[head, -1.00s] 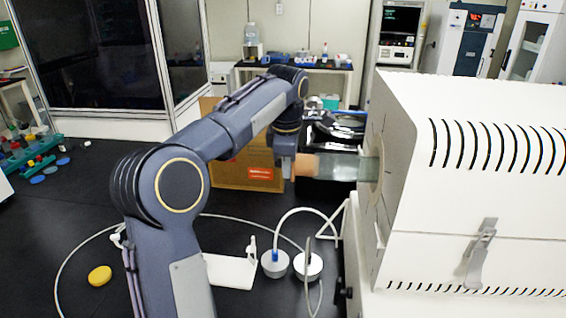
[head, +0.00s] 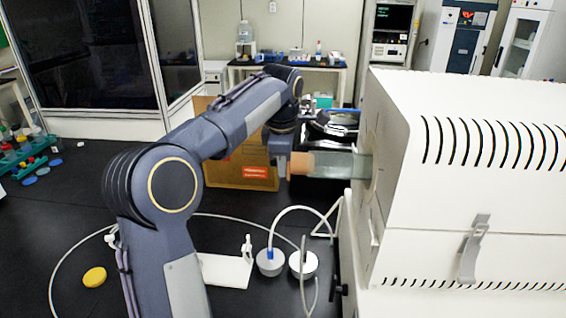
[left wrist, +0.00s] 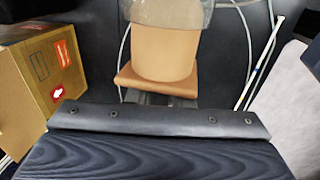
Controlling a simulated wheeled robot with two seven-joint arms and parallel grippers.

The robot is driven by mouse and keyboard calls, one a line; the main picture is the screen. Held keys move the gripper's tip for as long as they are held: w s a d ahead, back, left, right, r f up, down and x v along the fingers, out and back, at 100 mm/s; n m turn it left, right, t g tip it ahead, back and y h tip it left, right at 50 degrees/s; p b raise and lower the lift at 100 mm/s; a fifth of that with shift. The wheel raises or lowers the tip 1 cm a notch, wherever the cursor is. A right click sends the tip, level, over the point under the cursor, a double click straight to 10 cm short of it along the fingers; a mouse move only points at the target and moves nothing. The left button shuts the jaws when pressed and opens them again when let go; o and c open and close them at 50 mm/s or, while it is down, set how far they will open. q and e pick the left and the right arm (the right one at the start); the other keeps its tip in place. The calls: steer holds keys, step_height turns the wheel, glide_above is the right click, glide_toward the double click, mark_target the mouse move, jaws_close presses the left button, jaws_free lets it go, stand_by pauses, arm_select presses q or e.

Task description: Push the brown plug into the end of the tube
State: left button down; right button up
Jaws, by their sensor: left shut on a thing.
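The brown plug (head: 300,163) is at the left, open end of the clear tube (head: 335,164), which sticks out of the white machine's side. In the left wrist view the plug (left wrist: 165,55) has a wide flange at my side, and its narrower far part sits at the tube's rim (left wrist: 168,14). Part of the plug's body still shows outside the glass. My left gripper (head: 283,160) is shut on the plug's outer end, in line with the tube. The fingers are mostly hidden in the left wrist view. My right gripper is not in view.
The white machine (head: 480,215) fills the right side, with a latch on its front. A cardboard box (head: 240,165) stands behind my left arm.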

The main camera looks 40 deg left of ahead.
mark_target(301, 156)
arm_select(q)
steer(key=shift+d, duration=0.1)
steer(key=shift+w+d+p, duration=0.35)
steer(key=shift+w+d, duration=0.15)
steer(key=shift+d, duration=0.35)
steer(key=shift+w+d+p, duration=0.3)
steer(key=shift+w+d, duration=0.15)
steer(key=shift+d, duration=0.35)
steer(key=c, duration=1.2)
jaws_free()
steer(key=shift+d, duration=0.1)
